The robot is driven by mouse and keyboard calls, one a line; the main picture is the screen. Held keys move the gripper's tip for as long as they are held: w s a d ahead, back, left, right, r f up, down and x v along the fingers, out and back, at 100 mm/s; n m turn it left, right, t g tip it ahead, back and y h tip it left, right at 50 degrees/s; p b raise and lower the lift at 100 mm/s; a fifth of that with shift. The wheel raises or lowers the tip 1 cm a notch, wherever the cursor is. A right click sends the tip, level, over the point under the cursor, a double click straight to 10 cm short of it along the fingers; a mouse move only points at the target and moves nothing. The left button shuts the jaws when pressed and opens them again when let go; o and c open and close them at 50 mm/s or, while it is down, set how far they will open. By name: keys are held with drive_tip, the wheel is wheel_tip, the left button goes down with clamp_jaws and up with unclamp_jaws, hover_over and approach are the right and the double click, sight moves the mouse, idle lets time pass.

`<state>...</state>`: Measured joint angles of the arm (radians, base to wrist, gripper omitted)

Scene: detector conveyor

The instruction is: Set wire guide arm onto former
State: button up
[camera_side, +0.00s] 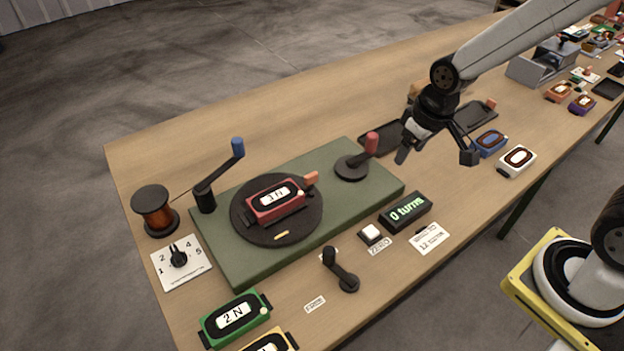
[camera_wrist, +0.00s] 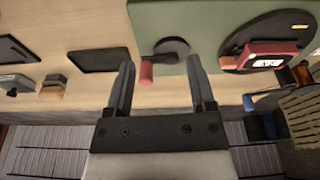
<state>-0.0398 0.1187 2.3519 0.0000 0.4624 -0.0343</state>
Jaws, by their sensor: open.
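The wire guide arm (camera_side: 217,176) is a black bar on a black post at the green board's left end, with a blue handle raised at its free end. It points away from the former (camera_side: 276,201), a red block labelled "1 N" on a black round turntable. The former also shows in the wrist view (camera_wrist: 262,60), at upper right; the blue handle (camera_wrist: 249,103) seems to show below it. My gripper (camera_side: 436,156) is open and empty, above the table at the board's right end, apart from the guide arm. In the wrist view its fingers (camera_wrist: 161,76) stand wide apart.
A red-handled crank (camera_side: 371,146) stands on the green board (camera_side: 240,255), near my gripper. A copper wire spool (camera_side: 153,206) and dial plate (camera_side: 180,262) lie left of the board. A "0 turns" display (camera_side: 405,211) and white button (camera_side: 371,233) are in front.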

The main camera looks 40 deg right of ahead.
drive_tip(key=w+a+r+n, duration=0.2)
drive_tip(key=w+a, duration=0.2)
drive_tip(key=w, duration=0.6)
drive_tip(key=n+g, duration=0.2)
drive_tip(key=n, duration=0.4)
hover_over(237, 140)
drive_tip(key=shift+r, duration=0.15)
drive_tip(key=shift+f, duration=0.2)
drive_tip(key=shift+f, duration=3.75)
